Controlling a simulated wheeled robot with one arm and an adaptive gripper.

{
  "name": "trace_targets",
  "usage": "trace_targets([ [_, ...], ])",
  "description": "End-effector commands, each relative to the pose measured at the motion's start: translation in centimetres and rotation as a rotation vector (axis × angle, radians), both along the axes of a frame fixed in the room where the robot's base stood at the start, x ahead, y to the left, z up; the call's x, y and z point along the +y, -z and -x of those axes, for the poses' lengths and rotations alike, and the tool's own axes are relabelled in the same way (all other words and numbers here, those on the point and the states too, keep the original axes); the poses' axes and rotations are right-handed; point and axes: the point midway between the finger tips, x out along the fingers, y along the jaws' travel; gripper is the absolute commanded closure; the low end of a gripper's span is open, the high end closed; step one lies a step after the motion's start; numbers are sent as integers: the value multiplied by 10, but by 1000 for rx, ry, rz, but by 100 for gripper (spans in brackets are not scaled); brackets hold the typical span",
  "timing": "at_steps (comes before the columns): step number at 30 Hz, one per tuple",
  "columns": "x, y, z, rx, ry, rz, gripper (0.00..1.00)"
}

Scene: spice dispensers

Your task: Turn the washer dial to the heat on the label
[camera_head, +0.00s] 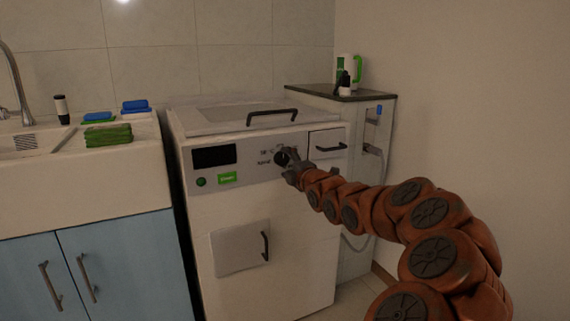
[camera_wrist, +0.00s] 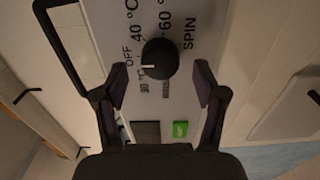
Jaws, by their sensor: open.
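The washer (camera_head: 265,235) is a white top-lid machine with a grey control panel. Its black round dial (camera_wrist: 160,58) has a white pointer line toward the picture left in the wrist view, near the OFF print. Marks around the dial include OFF, 40 °C, 60 and SPIN; other marks are partly hidden. The dial (camera_head: 281,158) is partly covered by my gripper (camera_head: 292,168) in the head view. My gripper (camera_wrist: 161,84) is open, its fingers on either side just below the dial, not closed on it.
A black lid handle (camera_head: 272,115) and drawer handle (camera_head: 331,147) stick out nearby. A sink counter (camera_head: 80,180) stands left, a side shelf (camera_head: 340,93) right.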

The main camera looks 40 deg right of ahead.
Motion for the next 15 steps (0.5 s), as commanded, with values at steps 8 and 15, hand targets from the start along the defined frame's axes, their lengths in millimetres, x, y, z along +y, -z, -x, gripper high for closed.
trace_targets([
  [8,-4,0,-16,-1,-2,0,29],
  [15,-6,0,-18,0,-1,0,29],
])
